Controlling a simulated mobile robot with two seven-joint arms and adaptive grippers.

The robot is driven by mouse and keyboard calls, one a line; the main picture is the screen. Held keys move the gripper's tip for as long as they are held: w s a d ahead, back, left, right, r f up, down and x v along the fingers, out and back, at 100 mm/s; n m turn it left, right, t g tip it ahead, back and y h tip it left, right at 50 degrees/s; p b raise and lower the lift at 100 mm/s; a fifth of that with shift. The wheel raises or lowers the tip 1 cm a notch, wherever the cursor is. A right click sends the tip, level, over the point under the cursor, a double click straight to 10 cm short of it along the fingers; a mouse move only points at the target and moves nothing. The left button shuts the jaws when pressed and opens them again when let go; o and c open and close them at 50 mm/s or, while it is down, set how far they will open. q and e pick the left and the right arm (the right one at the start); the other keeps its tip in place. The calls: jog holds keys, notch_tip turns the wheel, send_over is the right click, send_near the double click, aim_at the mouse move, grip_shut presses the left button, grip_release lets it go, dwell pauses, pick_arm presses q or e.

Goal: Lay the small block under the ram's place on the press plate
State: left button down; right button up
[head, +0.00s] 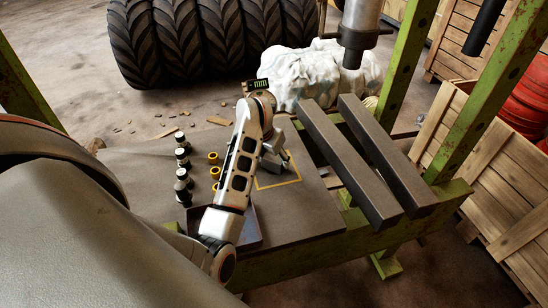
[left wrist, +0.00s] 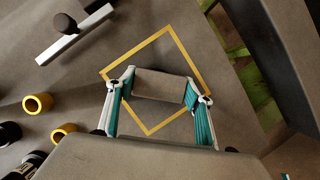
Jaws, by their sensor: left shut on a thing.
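My left gripper (head: 277,157) reaches over the dark work plate (head: 325,215), above a yellow square outline (head: 281,184). In the left wrist view, the fingers of my left gripper (left wrist: 160,100) are shut on a small grey block (left wrist: 160,84). The block lies across the inside of the yellow outline (left wrist: 181,46) in that view; I cannot tell whether it touches the surface. The ram (head: 361,25) hangs at the top, above and behind two long dark beams. My right gripper is not in view.
The two dark beams (head: 347,165) (head: 385,155) lie right of the outline, by the green frame (head: 405,60). Black-and-white cylinders (head: 182,160) and yellow rings (head: 214,158) stand left of my arm. A dark tray (head: 250,230) sits in front.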

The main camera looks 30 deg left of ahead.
pick_arm(q)
jog(key=shift+w, duration=0.1)
jog(key=c, duration=0.8)
grip_release()
jog(key=shift+c, duration=0.2)
jog(key=shift+f, duration=0.25)
jog(key=v, duration=1.2)
jog(key=shift+r, duration=0.2)
